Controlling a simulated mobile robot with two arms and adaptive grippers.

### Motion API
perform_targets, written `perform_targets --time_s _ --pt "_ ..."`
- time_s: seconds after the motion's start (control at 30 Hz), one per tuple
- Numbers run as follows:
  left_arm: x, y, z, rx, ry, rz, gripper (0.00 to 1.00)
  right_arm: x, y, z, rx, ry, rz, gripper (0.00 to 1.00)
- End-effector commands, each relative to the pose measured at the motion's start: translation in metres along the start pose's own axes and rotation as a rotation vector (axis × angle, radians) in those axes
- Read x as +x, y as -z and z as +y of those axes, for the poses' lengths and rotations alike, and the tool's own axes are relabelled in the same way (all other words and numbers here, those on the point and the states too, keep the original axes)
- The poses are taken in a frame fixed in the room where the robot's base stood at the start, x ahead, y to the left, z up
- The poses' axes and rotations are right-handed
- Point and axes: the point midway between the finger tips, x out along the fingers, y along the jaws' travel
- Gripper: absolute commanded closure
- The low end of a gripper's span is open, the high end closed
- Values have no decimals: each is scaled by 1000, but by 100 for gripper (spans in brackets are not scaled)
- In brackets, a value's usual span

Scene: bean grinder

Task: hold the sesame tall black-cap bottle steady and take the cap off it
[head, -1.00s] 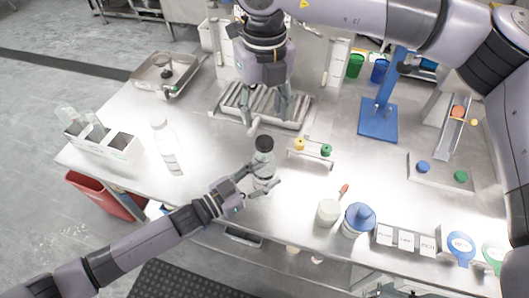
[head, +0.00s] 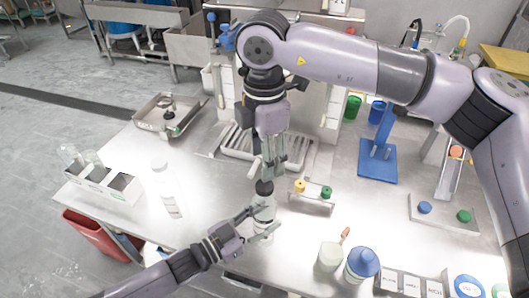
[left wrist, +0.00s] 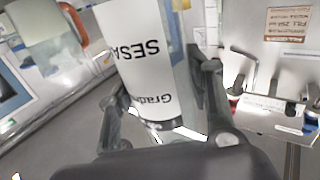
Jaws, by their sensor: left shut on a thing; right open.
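The sesame bottle (head: 264,214) stands upright on the table in the head view, with its black cap (head: 264,187) on top. My left gripper (head: 262,229) is shut around the bottle's body from the left. In the left wrist view the bottle's white label (left wrist: 152,62), reading "SESA…" upside down, sits between the gripper's fingers (left wrist: 165,105). My right gripper (head: 268,173) points down, open, right above the cap. I cannot tell whether its fingertips touch the cap.
A small rack with yellow and green pieces (head: 312,196) stands right of the bottle. A white jar (head: 330,257) and a blue-lidded jar (head: 361,265) are at front right. A slatted tray (head: 238,148) lies behind.

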Motion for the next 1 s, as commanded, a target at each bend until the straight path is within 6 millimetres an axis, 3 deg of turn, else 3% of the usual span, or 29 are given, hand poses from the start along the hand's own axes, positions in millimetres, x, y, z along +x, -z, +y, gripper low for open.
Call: perform_targets --time_s 0.5,0.9,1.0 --pt "0 0 0 0 0 1 100 69 0 -1 8 3 0 52" --pt "0 0 0 0 0 0 100 78 0 0 6 1 0 52" --pt "0 0 0 0 0 0 100 78 0 0 6 1 0 57"
